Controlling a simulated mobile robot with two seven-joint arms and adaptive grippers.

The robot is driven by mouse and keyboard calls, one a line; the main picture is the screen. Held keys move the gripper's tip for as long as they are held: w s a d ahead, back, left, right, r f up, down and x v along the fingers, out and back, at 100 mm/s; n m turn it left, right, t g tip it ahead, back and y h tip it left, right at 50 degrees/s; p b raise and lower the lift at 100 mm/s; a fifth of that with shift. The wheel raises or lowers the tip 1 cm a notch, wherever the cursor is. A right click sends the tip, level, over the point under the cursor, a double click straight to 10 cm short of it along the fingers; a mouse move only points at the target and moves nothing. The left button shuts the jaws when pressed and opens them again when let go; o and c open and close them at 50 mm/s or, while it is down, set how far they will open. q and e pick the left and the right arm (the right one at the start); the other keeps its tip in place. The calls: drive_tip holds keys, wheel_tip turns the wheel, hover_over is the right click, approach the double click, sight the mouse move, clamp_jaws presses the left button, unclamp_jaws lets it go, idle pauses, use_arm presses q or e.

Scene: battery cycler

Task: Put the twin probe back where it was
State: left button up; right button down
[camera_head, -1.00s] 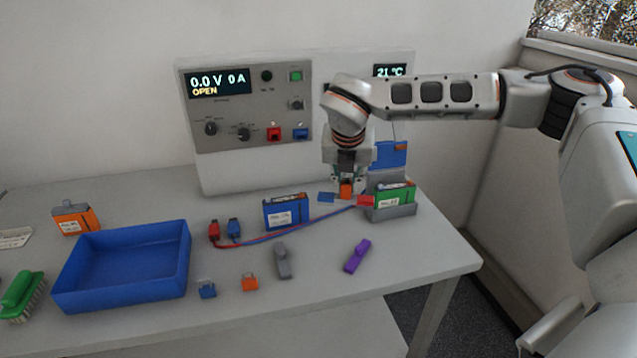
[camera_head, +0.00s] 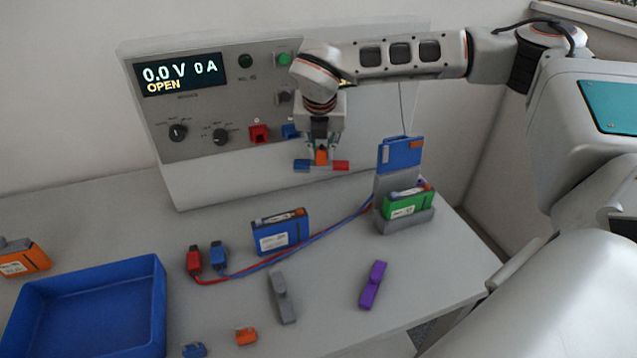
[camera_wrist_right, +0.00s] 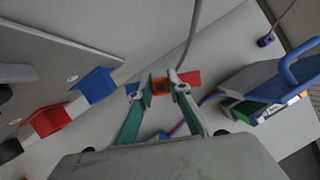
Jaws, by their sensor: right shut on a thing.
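The twin probe (camera_head: 321,157) has an orange middle with a blue end and a red end. My right gripper (camera_head: 320,154) is shut on it and holds it above the table, in front of the cycler's white lower face. The right wrist view shows the probe's orange middle (camera_wrist_right: 160,87) between the fingertips, with a grey cable rising behind. A grey cradle (camera_head: 405,223) stands to the right, holding a green battery (camera_head: 408,203). A blue holder (camera_head: 400,154) sits on the cradle's upright back. My left gripper is not in view.
The cycler panel has a red socket (camera_head: 259,134) and a blue socket (camera_head: 291,131). A blue tray (camera_head: 85,274) is at left.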

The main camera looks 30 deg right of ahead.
sight(322, 158)
wheel_tip(322, 158, down, 4)
drive_tip(key=shift+s+f, duration=0.1)
drive_tip(key=shift+s, duration=0.05)
drive_tip(key=shift+f+p, duration=0.4)
drive_tip(key=shift+f, duration=1.7)
drive_tip(key=shift+f, duration=0.1)
drive_tip(key=c, duration=1.9)
unclamp_jaws()
drive_tip(key=shift+r, duration=0.2)
drive_tip(key=b+v, duration=0.1)
drive_tip(key=v, duration=1.1)
